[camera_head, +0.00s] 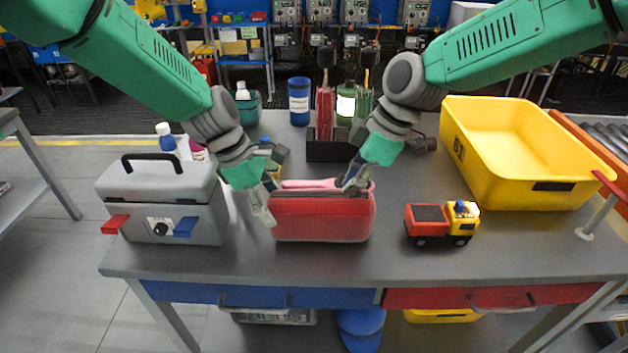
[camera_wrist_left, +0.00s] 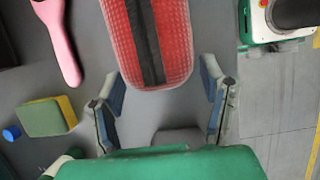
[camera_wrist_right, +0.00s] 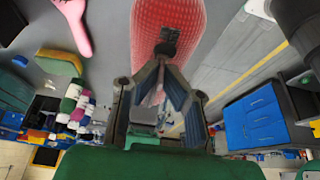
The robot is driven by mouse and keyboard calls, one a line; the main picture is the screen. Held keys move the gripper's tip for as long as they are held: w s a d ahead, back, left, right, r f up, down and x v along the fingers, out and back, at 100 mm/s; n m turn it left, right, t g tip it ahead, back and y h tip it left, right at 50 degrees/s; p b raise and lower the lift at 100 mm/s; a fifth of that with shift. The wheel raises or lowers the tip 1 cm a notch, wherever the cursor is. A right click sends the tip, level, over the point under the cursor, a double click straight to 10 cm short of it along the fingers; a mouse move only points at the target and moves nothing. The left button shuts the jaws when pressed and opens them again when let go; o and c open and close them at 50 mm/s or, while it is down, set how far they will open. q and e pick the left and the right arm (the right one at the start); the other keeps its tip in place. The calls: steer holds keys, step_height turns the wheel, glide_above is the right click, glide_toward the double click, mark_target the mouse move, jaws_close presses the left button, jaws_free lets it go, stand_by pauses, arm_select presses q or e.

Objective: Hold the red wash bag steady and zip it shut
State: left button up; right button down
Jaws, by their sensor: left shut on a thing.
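The red wash bag (camera_head: 322,218) stands on the grey table near its front edge, with a black zip strip along its top in the left wrist view (camera_wrist_left: 176,55). My left gripper (camera_head: 268,205) is at its left end. In the left wrist view its fingers (camera_wrist_left: 160,85) are spread wide, one on each side of the bag's end. My right gripper (camera_head: 352,186) is over the bag's right end. In the right wrist view its fingertips (camera_wrist_right: 162,62) meet at a small dark zip pull (camera_wrist_right: 168,38) on the bag. The fingers hide part of the zip.
A grey case (camera_head: 160,200) stands close on the left. A toy truck (camera_head: 440,224) and a yellow bin (camera_head: 520,150) are on the right. A pink brush (camera_wrist_left: 58,40) lies behind the bag. A dark holder (camera_head: 330,150) stands further back. The table's front is clear.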

mark_target(361, 194)
arm_select(q)
steer(key=shift+s+d, duration=0.1)
steer(key=shift+d, duration=0.05)
arm_select(e)
steer(key=d, duration=0.3)
steer(key=shift+w+d, duration=0.1)
arm_select(q)
steer(key=shift+a+f, duration=0.1)
steer(key=shift+a, duration=0.2)
arm_select(e)
steer(key=c, duration=2.2)
jaws_free()
steer(key=o, duration=0.4)
steer(key=shift+a+r, duration=0.1)
steer(key=shift+a, duration=0.2)
steer(key=shift+o, duration=0.2)
steer(key=shift+r, duration=0.1)
arm_select(q)
steer(key=shift+d, duration=0.2)
arm_select(e)
steer(key=v, duration=1.1)
steer(key=shift+d+r, duration=0.25)
steer(key=shift+r, duration=0.05)
arm_select(q)
steer(key=o, duration=1.6)
